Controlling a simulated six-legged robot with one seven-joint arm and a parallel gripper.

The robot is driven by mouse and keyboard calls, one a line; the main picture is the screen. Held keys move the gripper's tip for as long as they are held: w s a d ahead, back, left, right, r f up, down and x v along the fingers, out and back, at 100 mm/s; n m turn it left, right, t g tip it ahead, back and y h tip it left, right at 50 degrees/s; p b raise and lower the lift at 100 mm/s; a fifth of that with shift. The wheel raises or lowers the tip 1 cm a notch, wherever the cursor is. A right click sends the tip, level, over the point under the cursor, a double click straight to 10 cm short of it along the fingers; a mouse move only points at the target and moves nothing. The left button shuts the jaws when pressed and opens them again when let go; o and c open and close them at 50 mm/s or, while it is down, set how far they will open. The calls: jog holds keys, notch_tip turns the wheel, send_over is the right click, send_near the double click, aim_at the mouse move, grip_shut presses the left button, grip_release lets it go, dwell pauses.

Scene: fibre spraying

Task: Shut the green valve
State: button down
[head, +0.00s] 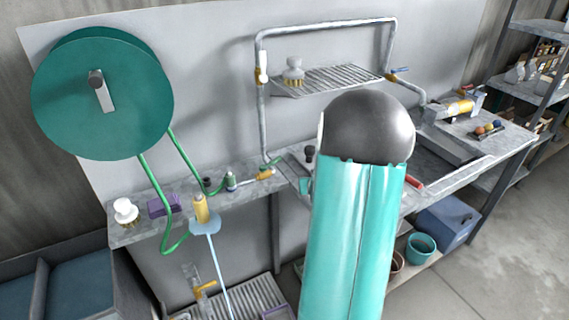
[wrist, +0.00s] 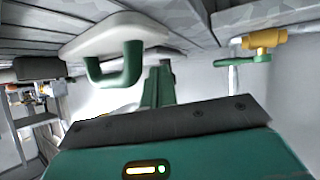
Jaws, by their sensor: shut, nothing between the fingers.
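The green valve has a yellow body (head: 265,174) and a small green lever (head: 271,163). It sits near the back of the bench, left of my arm in the head view. In the wrist view its yellow body (wrist: 265,39) and green lever (wrist: 243,61) are at the upper right. The lever looks roughly in line with the body. My gripper (wrist: 158,84) is shut and empty, to the left of the lever in the wrist view and apart from it. In the head view my arm hides my gripper.
A white plate with a green handle (wrist: 118,66) is close beside my gripper in the wrist view. A green hose reel (head: 125,110) hangs on the wall, its hose (head: 170,241) looping down by a yellow-handled spray tool (head: 201,210). A wire shelf (head: 330,79) is above the bench.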

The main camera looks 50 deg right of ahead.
jog(key=shift+s+a+m+g+y, duration=0.45)
jog(key=shift+m+g, duration=0.15)
jog(key=shift+g, duration=0.2)
jog(key=shift+s+a+m+g+y, duration=0.15)
jog(key=shift+a+m+g+y, duration=0.15)
jog(key=shift+a, duration=0.2)
jog(key=shift+s+a+m+g+y, duration=0.15)
jog(key=shift+a+m+g+y, duration=0.05)
jog(key=shift+a+m+y, duration=0.2)
jog(key=shift+s+f+m+y, duration=0.65)
jog(key=shift+f+m, duration=0.15)
jog(key=shift+f, duration=0.1)
jog(key=shift+a+f+m+y, duration=0.25)
jog(key=shift+m+y, duration=0.45)
jog(key=shift+f+m+y, duration=0.1)
jog(key=shift+m+y, duration=0.2)
jog(key=shift+w+r+m+t+y, duration=0.4)
jog(key=shift+m+t+y, duration=0.2)
jog(key=shift+y, duration=0.1)
notch_tip(320, 180, up, 6)
jog(key=w+d+m+t+y, duration=0.1)
jog(key=w+d+m+t, duration=0.1)
jog(key=t, duration=0.3)
jog(key=shift+w+d+m, duration=0.4)
jog(key=shift+d, duration=0.05)
